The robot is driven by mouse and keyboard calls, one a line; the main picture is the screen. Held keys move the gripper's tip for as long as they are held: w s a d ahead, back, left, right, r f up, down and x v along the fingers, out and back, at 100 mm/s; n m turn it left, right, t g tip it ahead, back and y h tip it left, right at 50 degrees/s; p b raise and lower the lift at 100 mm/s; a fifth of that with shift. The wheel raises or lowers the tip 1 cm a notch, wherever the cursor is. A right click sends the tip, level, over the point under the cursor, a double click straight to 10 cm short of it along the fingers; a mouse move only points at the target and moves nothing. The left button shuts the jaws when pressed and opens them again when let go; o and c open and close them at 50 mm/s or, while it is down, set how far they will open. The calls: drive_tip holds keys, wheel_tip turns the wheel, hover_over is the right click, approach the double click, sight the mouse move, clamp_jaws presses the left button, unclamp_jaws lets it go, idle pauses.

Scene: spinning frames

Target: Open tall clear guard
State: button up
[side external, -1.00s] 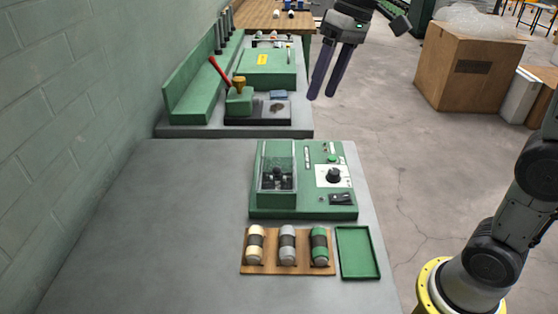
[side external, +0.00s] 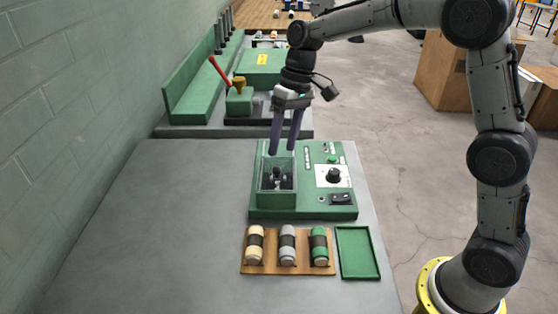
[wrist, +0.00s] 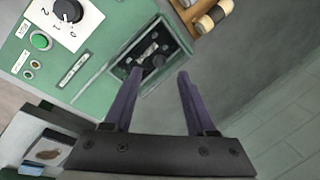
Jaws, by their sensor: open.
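The green machine (side external: 315,211) stands on the grey bench. The tall clear guard (side external: 264,178) is at its left side, around a dark spindle part (side external: 277,178). My gripper (side external: 284,152) points down with its two purple fingers apart and nothing held between them. The fingertips are at the upper far part of the guard in the side view and hide some of it. In the wrist view my gripper (wrist: 158,74) is over the guard's edge, with the dark chamber (wrist: 150,50) just beyond the fingertips. I cannot tell whether a finger touches the guard.
The machine also has a black knob (side external: 333,175) and a green button. In front are a wooden rack (side external: 269,268) with three spools and an empty green tray (side external: 358,252). Another green machine with a red lever (side external: 220,72) stands behind. The bench's left side is clear.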

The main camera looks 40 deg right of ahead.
sight(278, 167)
drive_tip(key=shift+x, duration=2.6)
clamp_jaws()
